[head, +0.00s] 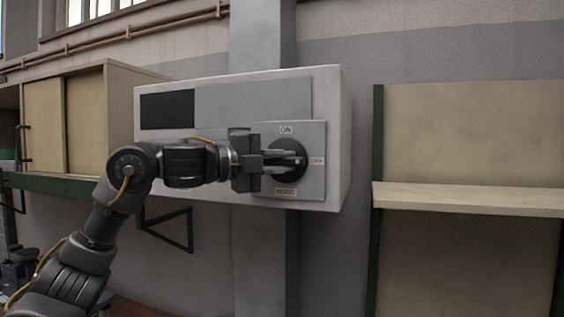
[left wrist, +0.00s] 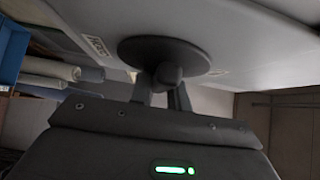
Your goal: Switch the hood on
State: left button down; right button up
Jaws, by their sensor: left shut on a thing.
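The hood's control box (head: 340,135) is a light grey box on the wall pillar, with a dark panel at its upper left. On its front is a switch plate (head: 315,137) with a round black rotary knob (head: 298,172). Labels sit around the knob: "ON" above, one at the right and one below. My left gripper (head: 284,161) reaches in from the left and is shut on the knob's grip. In the left wrist view the black disc (left wrist: 190,54) and its grip (left wrist: 167,74) show between the fingers. The knob's exact angle is partly hidden by the fingers. My right gripper is not in view.
A wooden cabinet with sliding doors (head: 84,112) hangs at the left on a green-edged shelf. A wooden shelf (head: 470,198) with a green post stands at the right. In the left wrist view, rolls (left wrist: 45,68) and a blue bin (left wrist: 10,50) show at the left.

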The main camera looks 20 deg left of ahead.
pick_arm(q)
jog(key=shift+f+b, duration=0.2)
jog(key=shift+b, duration=0.35)
jog(key=n+t+b, duration=0.3)
jog(key=n+b, duration=0.2)
jog(key=b, duration=0.1)
jog(key=n+t+y+b, duration=0.1)
jog(key=n+t+b, duration=0.3)
jog(key=n+b, duration=0.1)
jog(key=n+t+b, duration=0.4)
jog(key=n+b, duration=0.1)
jog(key=b, duration=0.1)
jog(key=shift+d+f+n+y+b, duration=0.2)
jog(key=shift+n+y+b, duration=0.1)
jog(key=shift+y+b, duration=0.1)
jog(key=n+t+y+b, duration=0.1)
jog(key=n+y, duration=0.2)
jog(key=n, duration=0.1)
jog(key=n+t+y+b, duration=0.2)
jog(key=n+y, duration=0.1)
jog(key=n, duration=0.1)
jog(key=shift+r+t+y, duration=0.2)
jog(key=shift+t+y, duration=0.1)
jog(key=n+y, duration=0.2)
jog(key=shift+a+r+n+y+b, duration=0.1)
jog(key=shift+a+n+y+b, duration=0.05)
jog(key=shift+n+y+b, duration=0.2)
jog(key=shift+r+n+t+y, duration=0.1)
jog(key=shift+n+t+y, duration=0.2)
jog(key=shift+n+y, duration=0.3)
